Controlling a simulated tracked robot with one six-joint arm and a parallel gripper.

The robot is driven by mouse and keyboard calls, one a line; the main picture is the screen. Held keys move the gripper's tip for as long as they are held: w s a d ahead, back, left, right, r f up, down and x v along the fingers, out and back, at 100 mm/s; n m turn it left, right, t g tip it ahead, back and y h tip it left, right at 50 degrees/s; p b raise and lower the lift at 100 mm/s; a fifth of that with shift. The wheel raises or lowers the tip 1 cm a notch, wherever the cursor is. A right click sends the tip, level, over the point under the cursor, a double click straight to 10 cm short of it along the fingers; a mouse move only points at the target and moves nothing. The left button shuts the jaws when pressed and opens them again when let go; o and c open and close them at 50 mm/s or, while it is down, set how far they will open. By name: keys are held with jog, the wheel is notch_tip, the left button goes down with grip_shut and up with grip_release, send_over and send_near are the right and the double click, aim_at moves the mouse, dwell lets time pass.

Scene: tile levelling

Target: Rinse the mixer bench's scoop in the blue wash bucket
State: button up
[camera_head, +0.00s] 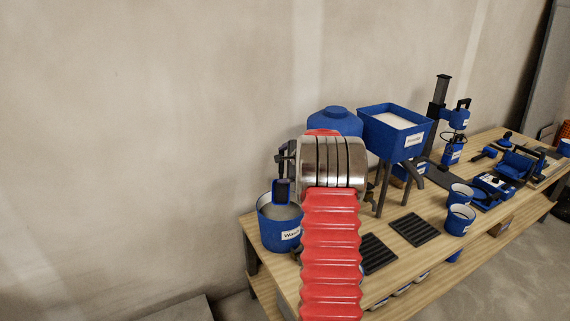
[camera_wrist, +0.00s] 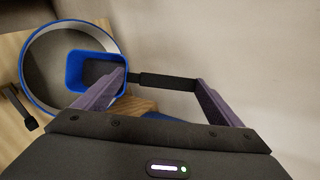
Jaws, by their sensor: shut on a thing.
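The blue wash bucket (camera_head: 275,236) stands at the near left end of the wooden bench, with a grey surface showing inside it. In the wrist view its round blue rim (camera_wrist: 26,78) is at the upper left. My gripper (camera_wrist: 160,78) is shut on the dark handle of the scoop. The scoop's blue-rimmed, dark rectangular head (camera_wrist: 92,70) overlaps the bucket's opening in the wrist view. In the head view the scoop (camera_head: 282,192) hangs upright above the bucket's mouth, apart from the grey surface. My arm hides most of the gripper in the head view.
A blue hopper (camera_head: 395,135) on dark legs and a large blue container (camera_head: 335,118) stand behind my arm. Black slotted mats (camera_head: 414,229) and two blue cups (camera_head: 459,219) lie to the right. More tools fill the bench's far end. The wall is close behind the bucket.

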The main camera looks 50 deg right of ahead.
aim_at(284, 187)
jog(key=shift+s+a+f, duration=0.15)
jog(key=shift+s, duration=0.1)
jog(key=shift+f, duration=3.6)
jog(key=shift+f, duration=0.1)
jog(key=shift+f, duration=1.3)
jog(key=shift+r, duration=1.4)
jog(key=shift+f, duration=1.4)
